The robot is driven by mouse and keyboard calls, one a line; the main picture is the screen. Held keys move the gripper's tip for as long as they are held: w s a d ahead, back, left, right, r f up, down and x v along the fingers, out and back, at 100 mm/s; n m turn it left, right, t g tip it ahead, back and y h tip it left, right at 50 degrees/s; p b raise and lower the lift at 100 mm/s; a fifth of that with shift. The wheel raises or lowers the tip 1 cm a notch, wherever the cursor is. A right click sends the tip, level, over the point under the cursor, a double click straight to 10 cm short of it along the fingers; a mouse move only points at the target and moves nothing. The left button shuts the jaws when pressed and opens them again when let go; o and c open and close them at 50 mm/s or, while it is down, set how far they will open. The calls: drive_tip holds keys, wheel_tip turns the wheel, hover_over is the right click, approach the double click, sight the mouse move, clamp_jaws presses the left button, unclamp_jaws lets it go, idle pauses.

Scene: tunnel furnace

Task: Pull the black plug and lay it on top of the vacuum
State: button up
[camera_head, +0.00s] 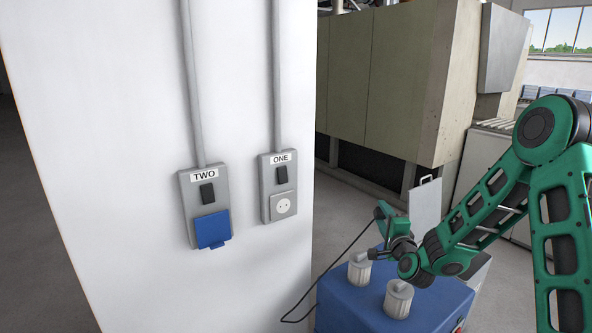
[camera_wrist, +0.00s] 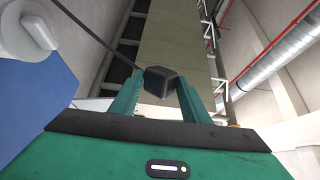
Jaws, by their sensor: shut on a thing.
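The black plug (camera_wrist: 162,82) is between the two green fingers of my gripper (camera_wrist: 160,78) in the wrist view, and the gripper is shut on it. A thin black cable runs from it to the upper left. In the head view my gripper (camera_head: 383,212) is above the far side of the blue vacuum (camera_head: 437,305), apart from its top; the plug is too small to make out there. The vacuum has two grey-white ribbed cylinders on top, one (camera_head: 398,299) nearer and one (camera_head: 359,271) farther. Part of the vacuum also shows in the wrist view (camera_wrist: 40,100).
A white pillar (camera_head: 120,150) carries socket box ONE (camera_head: 265,185) with an empty white socket and box TWO (camera_head: 187,205) with a blue flap. The cable (camera_head: 318,290) hangs beside the pillar. A large beige furnace (camera_head: 385,80) stands behind.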

drive_tip(key=shift+w+d+r+h, duration=0.1)
drive_tip(key=shift+d+h, duration=0.2)
drive_tip(key=shift+d, duration=0.65)
drive_tip(key=o, duration=1.5)
drive_tip(key=shift+c, duration=0.2)
